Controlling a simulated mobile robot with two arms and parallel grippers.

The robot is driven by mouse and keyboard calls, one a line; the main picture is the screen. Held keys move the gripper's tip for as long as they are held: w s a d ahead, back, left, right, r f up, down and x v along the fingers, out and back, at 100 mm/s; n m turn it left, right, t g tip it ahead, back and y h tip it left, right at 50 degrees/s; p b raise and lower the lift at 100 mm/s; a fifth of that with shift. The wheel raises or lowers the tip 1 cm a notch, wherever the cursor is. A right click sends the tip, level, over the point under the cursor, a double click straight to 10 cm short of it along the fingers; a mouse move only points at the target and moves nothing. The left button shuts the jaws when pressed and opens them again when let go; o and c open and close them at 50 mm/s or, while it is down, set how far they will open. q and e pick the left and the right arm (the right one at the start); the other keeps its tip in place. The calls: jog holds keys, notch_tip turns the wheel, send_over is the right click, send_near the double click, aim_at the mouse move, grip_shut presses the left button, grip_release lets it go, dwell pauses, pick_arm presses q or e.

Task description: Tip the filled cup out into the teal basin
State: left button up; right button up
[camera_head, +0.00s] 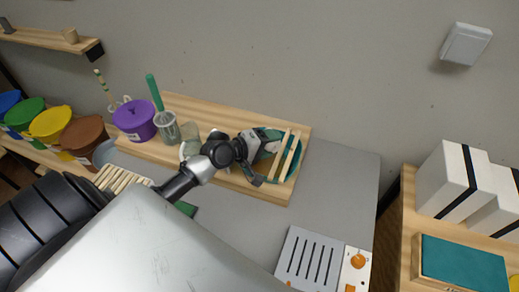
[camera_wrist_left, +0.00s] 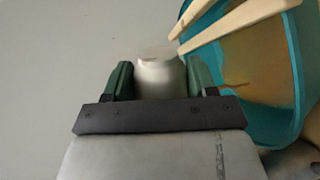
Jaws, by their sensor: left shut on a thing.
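The teal basin (camera_head: 296,168) sits at the right end of the wooden board, with two pale wooden slats across its top. In the left wrist view the basin (camera_wrist_left: 290,62) fills the right side, and a tan-brown patch shows inside it. My left gripper (camera_head: 267,152) is at the basin's left side. It is shut on a whitish cup (camera_wrist_left: 161,76), which sits between the green finger pads in the wrist view. The cup's contents are hidden, and its tilt is hard to tell. My right gripper is out of view.
A purple pot (camera_head: 134,118), a glass jar (camera_head: 167,130) with a green-handled tool, and several coloured buckets stand left of the gripper. A slotted grey panel (camera_head: 310,259) lies at the front. White boxes (camera_head: 452,180) stand at right. The grey tabletop (camera_head: 345,185) right of the basin is clear.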

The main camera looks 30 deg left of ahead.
pick_arm(q)
jog(key=shift+a+n, duration=0.1)
jog(key=shift+n, duration=0.2)
